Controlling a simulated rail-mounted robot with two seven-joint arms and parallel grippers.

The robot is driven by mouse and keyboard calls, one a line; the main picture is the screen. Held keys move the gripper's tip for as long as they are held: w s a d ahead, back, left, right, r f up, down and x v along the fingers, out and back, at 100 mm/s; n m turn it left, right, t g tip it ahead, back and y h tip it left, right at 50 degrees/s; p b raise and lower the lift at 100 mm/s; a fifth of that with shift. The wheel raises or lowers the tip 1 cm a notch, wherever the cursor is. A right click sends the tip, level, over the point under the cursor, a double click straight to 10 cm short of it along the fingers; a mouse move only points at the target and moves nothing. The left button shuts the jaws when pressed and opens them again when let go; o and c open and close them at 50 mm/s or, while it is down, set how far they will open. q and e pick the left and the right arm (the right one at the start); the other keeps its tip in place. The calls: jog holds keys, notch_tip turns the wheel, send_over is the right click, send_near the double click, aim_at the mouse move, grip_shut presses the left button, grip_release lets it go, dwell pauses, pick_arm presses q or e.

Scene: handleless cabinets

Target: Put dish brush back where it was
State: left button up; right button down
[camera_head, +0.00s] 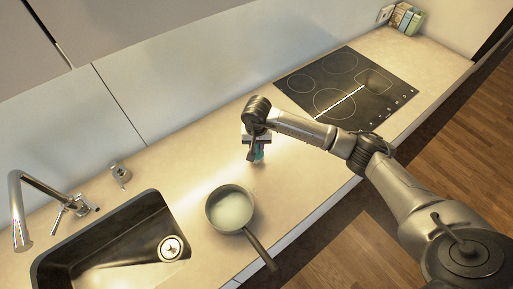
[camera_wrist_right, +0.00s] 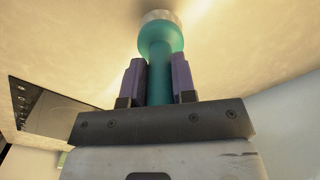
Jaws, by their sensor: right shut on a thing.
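The dish brush (camera_wrist_right: 159,50) has a teal handle that shows in the right wrist view, with a pale round end at the top of the picture. My right gripper (camera_wrist_right: 159,80) is shut on it, with a purple-padded finger on each side of the handle. In the head view, my right gripper (camera_head: 256,152) is over the counter between the pan and the cooktop, and a little teal of the brush shows below it. I cannot tell whether the brush touches the counter. My left gripper is not in view.
A pan (camera_head: 230,208) with its handle toward the front edge stands left of the gripper. The sink (camera_head: 110,250) and faucet (camera_head: 30,205) are at the left. A small grey object (camera_head: 121,174) stands behind the sink. The cooktop (camera_head: 346,90) is at the right, with small boxes (camera_head: 404,19) beyond.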

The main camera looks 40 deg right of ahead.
aim_at(256, 149)
jog(key=shift+f, duration=1.35)
jog(key=shift+f, duration=0.2)
jog(key=c, duration=0.9)
grip_release()
jog(key=shift+c, duration=0.2)
jog(key=shift+a+r, duration=0.1)
